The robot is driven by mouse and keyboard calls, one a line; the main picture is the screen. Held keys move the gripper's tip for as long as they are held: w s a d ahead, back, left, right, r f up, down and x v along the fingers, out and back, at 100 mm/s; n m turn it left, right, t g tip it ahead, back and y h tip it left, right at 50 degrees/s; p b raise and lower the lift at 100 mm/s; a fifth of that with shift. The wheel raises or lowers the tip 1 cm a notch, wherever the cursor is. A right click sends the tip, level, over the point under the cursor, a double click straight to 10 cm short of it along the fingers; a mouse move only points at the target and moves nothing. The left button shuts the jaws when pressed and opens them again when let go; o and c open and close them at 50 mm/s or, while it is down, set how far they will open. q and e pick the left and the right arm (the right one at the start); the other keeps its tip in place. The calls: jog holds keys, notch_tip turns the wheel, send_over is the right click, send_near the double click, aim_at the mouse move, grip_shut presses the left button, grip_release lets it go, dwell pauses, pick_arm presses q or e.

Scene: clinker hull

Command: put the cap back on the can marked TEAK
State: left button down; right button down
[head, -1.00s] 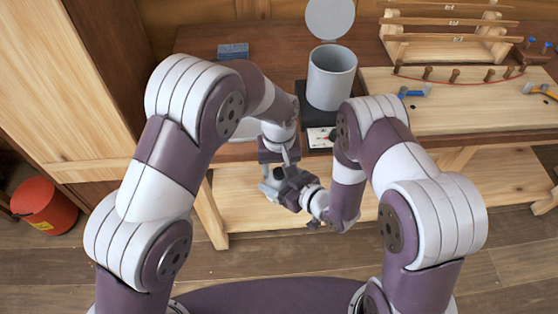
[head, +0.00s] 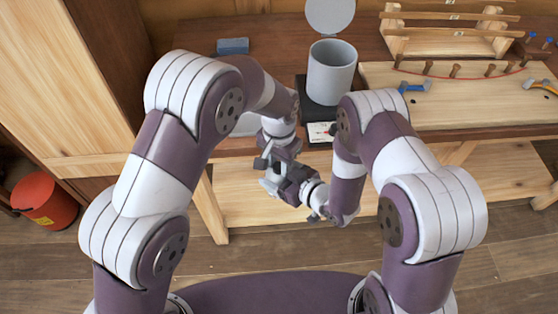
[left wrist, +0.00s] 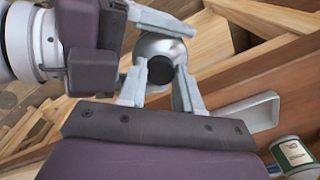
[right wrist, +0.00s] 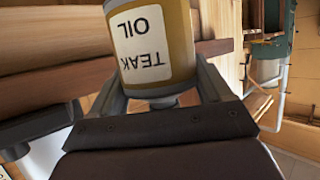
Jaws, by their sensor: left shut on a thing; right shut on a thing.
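The TEAK can (right wrist: 156,48) is yellow-brown with a white label reading TEAK OIL, upside down in the right wrist view. My right gripper (right wrist: 163,72) is shut around it. Its silver domed top (left wrist: 150,47) faces the left wrist camera. The black round cap (left wrist: 160,70) sits between the fingertips of my left gripper (left wrist: 160,80), in front of that dome. I cannot tell whether cap and can touch. In the head view my left gripper (head: 277,157) and my right gripper (head: 300,186) are close together before the bench, largely hiding can and cap.
The wooden bench (head: 280,140) lies behind the grippers, with a grey pot (head: 332,70) on a black scale (head: 318,110). A blue block (head: 233,46) lies at the back. A green can (left wrist: 294,153) shows at lower right. A red bin (head: 44,201) stands on the floor.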

pick_arm(q)
jog(key=c, duration=0.8)
grip_release()
jog(key=shift+r, duration=0.1)
jog(key=shift+r, duration=2.2)
jog(key=r+n, duration=0.2)
jog(key=n, duration=0.1)
jog(key=r+n, duration=0.1)
jog(key=shift+w+d+r, duration=0.1)
jog(key=shift+w, duration=0.15)
jog(key=n, duration=0.4)
jog(key=shift+s+r, duration=0.1)
jog(key=shift+s, duration=0.1)
